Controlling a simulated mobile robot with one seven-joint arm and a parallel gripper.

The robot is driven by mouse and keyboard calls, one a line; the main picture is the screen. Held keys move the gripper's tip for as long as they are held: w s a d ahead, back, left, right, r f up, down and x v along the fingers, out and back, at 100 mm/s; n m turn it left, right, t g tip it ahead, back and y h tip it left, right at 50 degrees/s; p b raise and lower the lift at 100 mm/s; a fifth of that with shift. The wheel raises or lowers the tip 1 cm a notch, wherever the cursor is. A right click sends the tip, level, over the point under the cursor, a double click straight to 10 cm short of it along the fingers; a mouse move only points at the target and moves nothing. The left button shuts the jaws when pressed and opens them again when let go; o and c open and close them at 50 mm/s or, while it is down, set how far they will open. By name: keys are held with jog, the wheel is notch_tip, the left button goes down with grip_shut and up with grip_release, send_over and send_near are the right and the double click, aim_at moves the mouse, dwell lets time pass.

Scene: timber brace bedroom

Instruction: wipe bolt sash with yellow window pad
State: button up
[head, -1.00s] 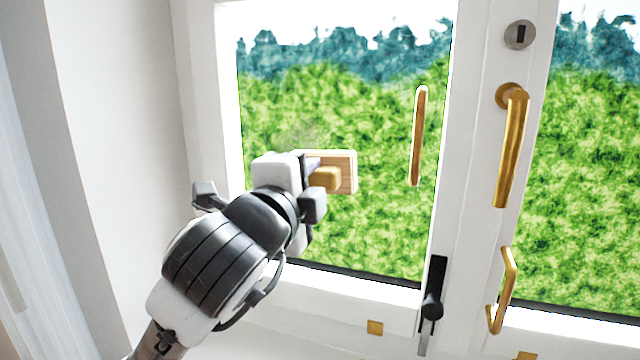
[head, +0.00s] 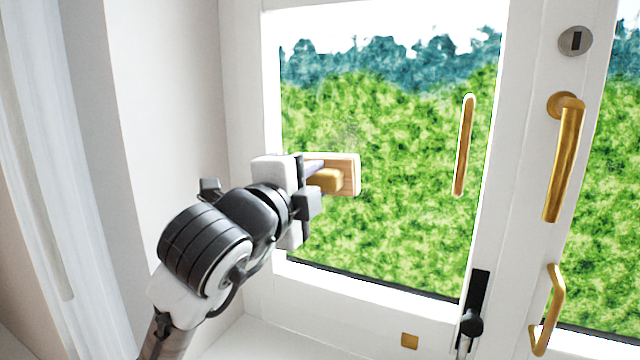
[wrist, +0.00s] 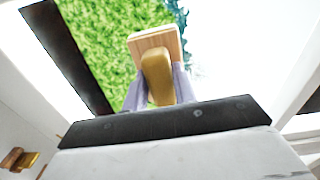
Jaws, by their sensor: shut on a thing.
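The window pad is a wooden block (head: 348,173) with a yellow-brown grip and a pale face, held out in front of the window glass. My gripper (head: 318,180) is shut on its grip; the pad also shows in the wrist view (wrist: 150,42) between my fingers (wrist: 156,92). The pad's face is turned to the glass; I cannot tell whether it touches. The left window sash (head: 385,285) has a faint greyish smudge (head: 348,132) on its pane, just above the pad. A black bolt (head: 472,318) sits low on the sash's right stile.
A larger gold handle (head: 566,160), a lower gold pull (head: 550,310) and a round lock (head: 575,41) are on the right frame. A white curtain (head: 45,180) hangs at left.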

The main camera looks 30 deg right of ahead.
jog(key=shift+w+a, duration=0.9)
jog(key=shift+w, duration=0.25)
jog(key=shift+r+p, duration=0.9)
jog(key=shift+r, duration=0.4)
jog(key=shift+s+d+r+p, duration=0.7)
jog(key=shift+s+d+r, duration=0.55)
jog(key=shift+s+d, duration=2.45)
jog(key=shift+w+a, duration=3.7)
jog(key=shift+w, duration=0.05)
jog(key=shift+b+v, duration=0.45)
jog(key=shift+v, duration=2.45)
